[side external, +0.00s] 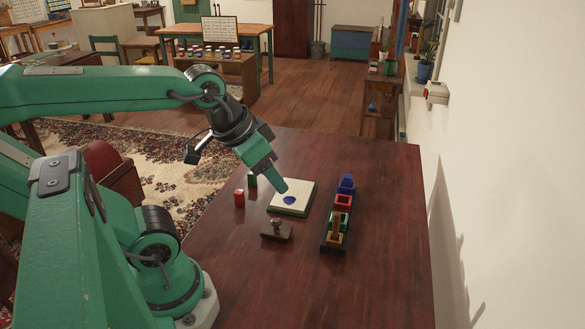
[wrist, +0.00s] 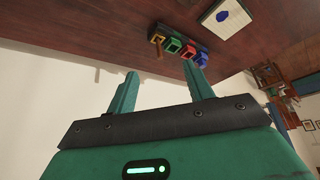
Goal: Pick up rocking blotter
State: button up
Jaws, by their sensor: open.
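The rocking blotter (side external: 277,231), a small dark brown block with a knob on top, rests on the dark red table near the front edge of a pale pad (side external: 291,207). The pad has a blue blot on it. My gripper (side external: 281,186) hangs over the pad's far left part in the side view, behind and above the blotter, and holds nothing. In the wrist view its two fingers (wrist: 161,71) stand apart with an empty gap. The pad (wrist: 240,22) shows at the top there, but I cannot see the blotter in that view.
A black rack (side external: 325,248) with blue, red, green and yellow pots stands right of the pad; it also shows in the wrist view (wrist: 203,49). A red block (side external: 239,198) and a green block (side external: 252,180) stand left of the pad. The table's front right is clear.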

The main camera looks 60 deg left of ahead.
jog(key=shift+w, duration=0.1)
jog(key=n+g, duration=0.6)
send_over(276, 219)
notch_tip(276, 219, down, 15)
jog(key=shift+d+r, duration=0.1)
jog(key=shift+r, duration=0.05)
jog(key=shift+f, duration=1.3)
jog(key=shift+f, duration=2.6)
jog(key=c, duration=1.1)
